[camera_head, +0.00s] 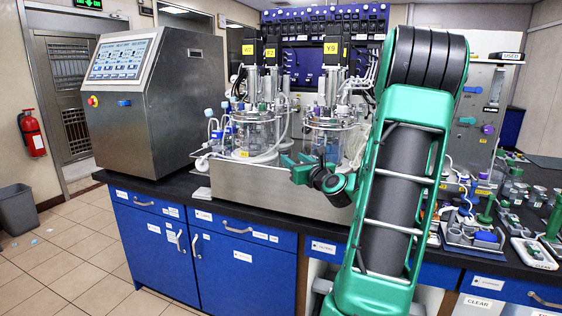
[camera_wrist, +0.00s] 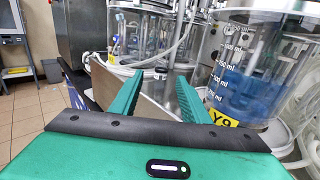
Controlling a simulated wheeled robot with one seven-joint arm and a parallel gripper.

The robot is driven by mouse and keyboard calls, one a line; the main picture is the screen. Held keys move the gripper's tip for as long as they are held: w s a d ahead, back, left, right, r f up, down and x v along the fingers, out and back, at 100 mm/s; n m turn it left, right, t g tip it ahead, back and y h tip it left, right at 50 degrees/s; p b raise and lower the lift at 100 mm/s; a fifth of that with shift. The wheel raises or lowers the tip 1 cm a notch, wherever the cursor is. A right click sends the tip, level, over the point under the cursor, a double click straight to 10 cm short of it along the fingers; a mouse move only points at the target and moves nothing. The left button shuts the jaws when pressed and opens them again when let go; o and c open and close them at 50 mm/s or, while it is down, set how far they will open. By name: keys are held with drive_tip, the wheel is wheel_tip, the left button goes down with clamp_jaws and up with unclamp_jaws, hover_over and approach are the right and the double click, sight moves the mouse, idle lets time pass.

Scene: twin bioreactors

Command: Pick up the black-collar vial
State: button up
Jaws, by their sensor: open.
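I cannot make out a black-collar vial in either view; small vials and bottles (camera_head: 515,190) stand at the far right of the bench in the head view, too small to tell their collars. My gripper (camera_head: 290,167) is in front of the twin bioreactors, far to the left of those vials. In the wrist view my gripper (camera_wrist: 158,76) has its two green fingers spread with nothing between them. It points toward the glass vessels.
The left vessel (camera_head: 254,133) and right vessel (camera_head: 330,138) stand behind a steel panel (camera_head: 262,190) on the black bench. The right vessel, labelled Y9 (camera_wrist: 250,65), is close beside my fingers. Tubes hang nearby. A control console (camera_head: 155,110) stands left; racks (camera_head: 470,235) stand right.

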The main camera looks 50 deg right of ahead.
drive_tip(key=shift+f+x, duration=0.15)
drive_tip(key=shift+x, duration=1.45)
drive_tip(key=shift+f+x, duration=0.2)
drive_tip(key=shift+x, duration=1.4)
drive_tip(key=shift+d, duration=0.2)
drive_tip(key=shift+c, duration=0.3)
clamp_jaws()
